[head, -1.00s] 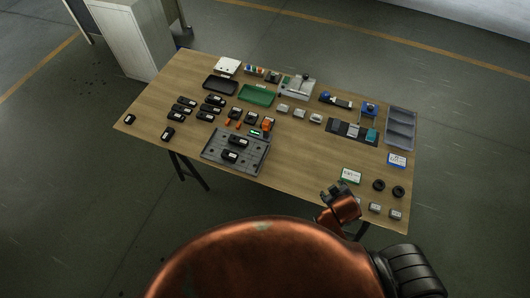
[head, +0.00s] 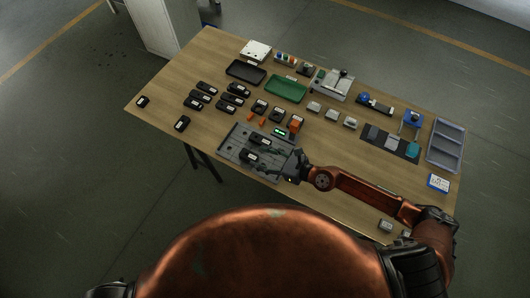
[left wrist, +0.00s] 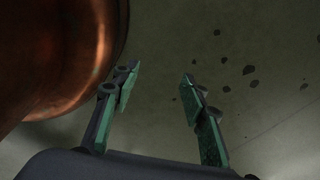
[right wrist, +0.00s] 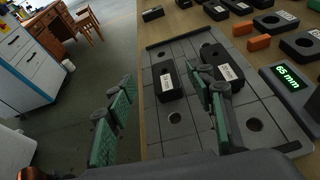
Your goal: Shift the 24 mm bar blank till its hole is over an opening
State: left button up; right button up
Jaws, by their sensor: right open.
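A grey plate (head: 237,152) with round openings lies near the table's front edge; it fills the middle of the right wrist view (right wrist: 190,140). Two black blanks with holes and white labels lie on it, one at the left (right wrist: 168,82) and one at the right (right wrist: 229,66). Their labels are too small to read, so I cannot tell which is 24 mm. Openings show in front of them (right wrist: 172,117). My right gripper (head: 281,163) is open and empty above the plate's right side, its right finger partly covering the right blank. My left gripper (left wrist: 160,78) is open and empty above the floor.
A green display (right wrist: 288,84) reading 65 mm stands beside the plate. Orange blocks (right wrist: 259,43) and more black blanks (head: 195,97) lie behind it. A black tray (head: 246,71) and a green tray (head: 287,89) stand farther back.

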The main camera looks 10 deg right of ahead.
aim_at(249, 155)
jog(key=shift+s+d+f+n, duration=0.1)
jog(key=shift+d+f+n, duration=0.1)
jog(key=shift+f+n, duration=0.35)
jog(key=shift+f+g, duration=0.3)
jog(key=shift+s+d+h, duration=0.1)
jog(key=shift+d+h, duration=0.15)
jog(key=shift+h, duration=0.05)
jog(key=shift+w+a, duration=0.35)
jog(key=x, duration=0.6)
jog(key=shift+w+a+f, duration=0.2)
jog(key=shift+a+f, duration=0.05)
jog(key=shift+a, duration=0.15)
pick_arm(q)
jog(key=shift+s, duration=0.65)
pick_arm(e)
jog(key=shift+c, duration=0.3)
grip_shut()
